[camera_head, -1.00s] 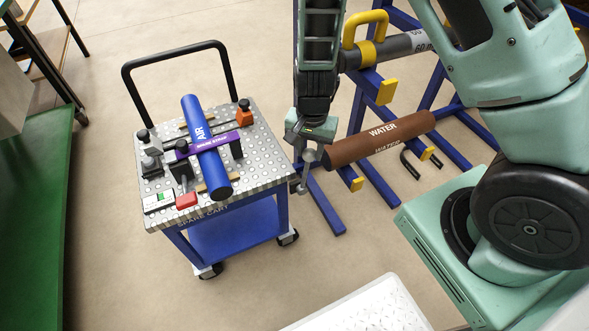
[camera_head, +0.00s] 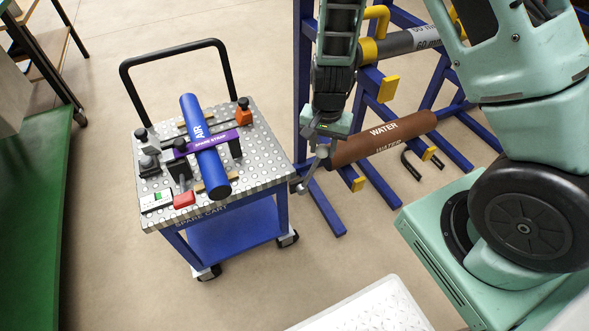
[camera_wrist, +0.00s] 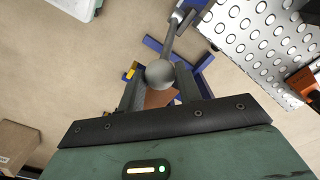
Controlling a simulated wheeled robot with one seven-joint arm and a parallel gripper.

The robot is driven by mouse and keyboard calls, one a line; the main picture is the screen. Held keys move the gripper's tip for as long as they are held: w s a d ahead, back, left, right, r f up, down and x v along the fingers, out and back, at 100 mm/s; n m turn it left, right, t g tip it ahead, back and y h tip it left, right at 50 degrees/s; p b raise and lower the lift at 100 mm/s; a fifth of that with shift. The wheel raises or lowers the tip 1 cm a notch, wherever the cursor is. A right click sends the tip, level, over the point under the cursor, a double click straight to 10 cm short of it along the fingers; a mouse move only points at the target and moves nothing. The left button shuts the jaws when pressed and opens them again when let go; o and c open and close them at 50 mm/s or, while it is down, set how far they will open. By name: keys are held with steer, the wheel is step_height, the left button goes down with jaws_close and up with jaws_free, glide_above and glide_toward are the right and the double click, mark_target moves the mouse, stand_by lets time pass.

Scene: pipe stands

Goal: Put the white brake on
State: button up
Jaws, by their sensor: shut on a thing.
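A pale grey lever with a ball knob (camera_wrist: 160,73) is the only brake-like part I can make out; its colour reads light grey. Its rod (camera_wrist: 172,38) runs from the ball to a pivot at the corner of the cart. In the head view the lever (camera_head: 309,174) slants from the cart's right front corner up and right to my gripper (camera_head: 322,149). My gripper, also in the wrist view (camera_wrist: 160,84), is shut on the ball, one finger on each side. The fingers hide part of the knob in the head view.
The spare cart (camera_head: 262,172) carries a blue AIR pipe (camera_head: 205,150), a purple strap (camera_head: 222,139) and a red piece (camera_head: 184,199). A brown WATER pipe (camera_head: 385,137) lies on the blue stand (camera_head: 325,208) close behind my gripper.

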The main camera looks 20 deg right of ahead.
steer(key=shift+d+f, duration=0.15)
steer(key=shift+d, duration=0.2)
steer(key=o, duration=0.6)
step_height(320, 180, up, 7)
steer(key=p, duration=0.7)
